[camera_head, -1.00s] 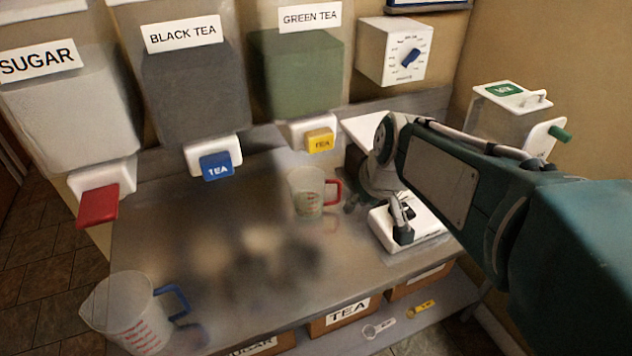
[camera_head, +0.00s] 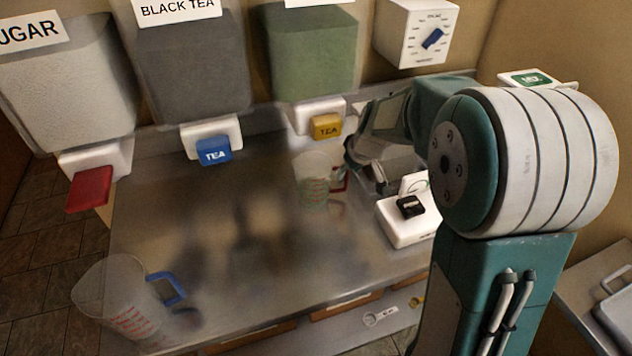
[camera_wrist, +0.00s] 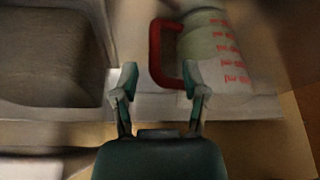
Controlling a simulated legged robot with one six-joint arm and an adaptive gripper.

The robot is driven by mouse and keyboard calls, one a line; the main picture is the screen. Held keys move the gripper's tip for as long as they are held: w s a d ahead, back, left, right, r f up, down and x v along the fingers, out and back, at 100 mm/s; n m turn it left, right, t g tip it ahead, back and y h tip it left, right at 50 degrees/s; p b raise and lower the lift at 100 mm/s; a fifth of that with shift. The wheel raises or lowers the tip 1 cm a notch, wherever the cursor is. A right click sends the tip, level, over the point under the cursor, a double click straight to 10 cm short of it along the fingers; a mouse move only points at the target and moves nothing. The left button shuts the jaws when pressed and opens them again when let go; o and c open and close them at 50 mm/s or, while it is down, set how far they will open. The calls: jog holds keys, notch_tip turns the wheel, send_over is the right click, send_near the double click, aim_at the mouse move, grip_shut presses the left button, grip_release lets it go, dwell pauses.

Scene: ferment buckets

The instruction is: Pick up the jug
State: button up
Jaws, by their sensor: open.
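A clear jug with a red handle (camera_head: 313,180) stands upright on the steel counter below the yellow tea lever. Its handle faces right, towards my gripper. In the wrist view the jug (camera_wrist: 215,50) shows red markings and a greenish tint, and its red handle lies just ahead of the fingertips. My gripper (camera_wrist: 160,80) is open and empty, its two fingers spread; the right finger appears near or over the handle's lower end, but contact cannot be told. A larger clear jug with a blue handle (camera_head: 118,300) stands at the counter's front left.
Dispensers with a red lever (camera_head: 90,188), a blue lever (camera_head: 214,150) and a yellow lever (camera_head: 327,126) line the back. A white device (camera_head: 408,218) stands right of the red-handled jug, under my arm. The middle of the counter is clear.

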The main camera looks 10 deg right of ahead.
aim_at(348, 177)
jog(key=f, duration=0.2)
jog(key=w+f, duration=0.1)
jog(key=f, duration=0.1)
jog(key=shift+d, duration=0.2)
jog(key=shift+w+a+f, duration=0.1)
jog(key=shift+w+f, duration=0.1)
jog(key=shift+f, duration=0.2)
jog(key=shift+a, duration=0.35)
jog(key=c, duration=0.3)
grip_shut()
jog(key=shift+d, duration=0.2)
